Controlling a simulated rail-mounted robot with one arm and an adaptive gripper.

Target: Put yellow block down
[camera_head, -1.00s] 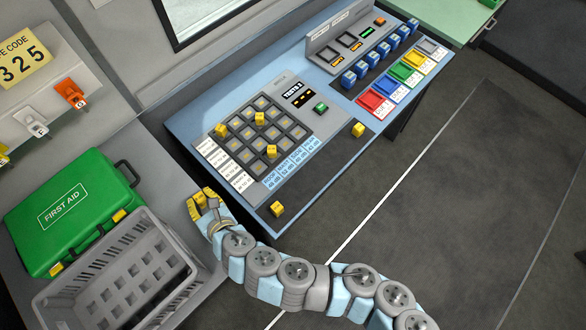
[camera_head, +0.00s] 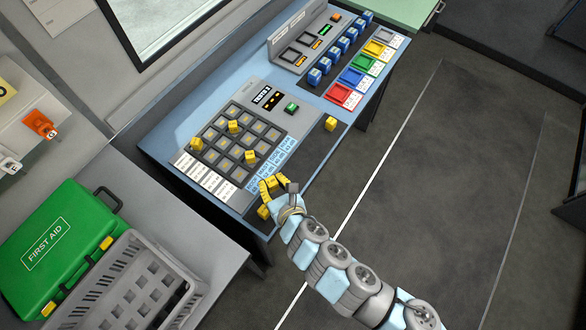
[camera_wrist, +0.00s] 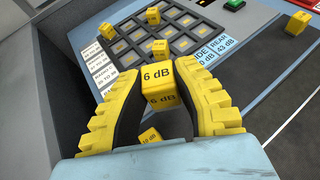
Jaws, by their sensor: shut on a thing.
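My gripper (camera_head: 275,184) is above the front strip of the console, by the near edge of the key grid (camera_head: 232,148). In the wrist view, its yellow ridged fingers (camera_wrist: 162,100) are shut on a yellow block marked 6 dB (camera_wrist: 160,84). In the head view the held block is hard to tell from the fingers. Another yellow block (camera_head: 264,212) lies on the dark front strip below the gripper; it also shows beneath the fingers in the wrist view (camera_wrist: 150,137). Other yellow blocks sit on the grid, at its left (camera_head: 196,144), top (camera_head: 233,126) and lower right (camera_head: 250,157).
A further yellow block (camera_head: 331,124) sits on the strip to the right, near a green button (camera_head: 291,108). Blue blocks (camera_head: 341,46) and coloured trays (camera_head: 340,95) are at the console's far end. A green first aid case (camera_head: 55,245) and grey crate (camera_head: 135,285) stand left.

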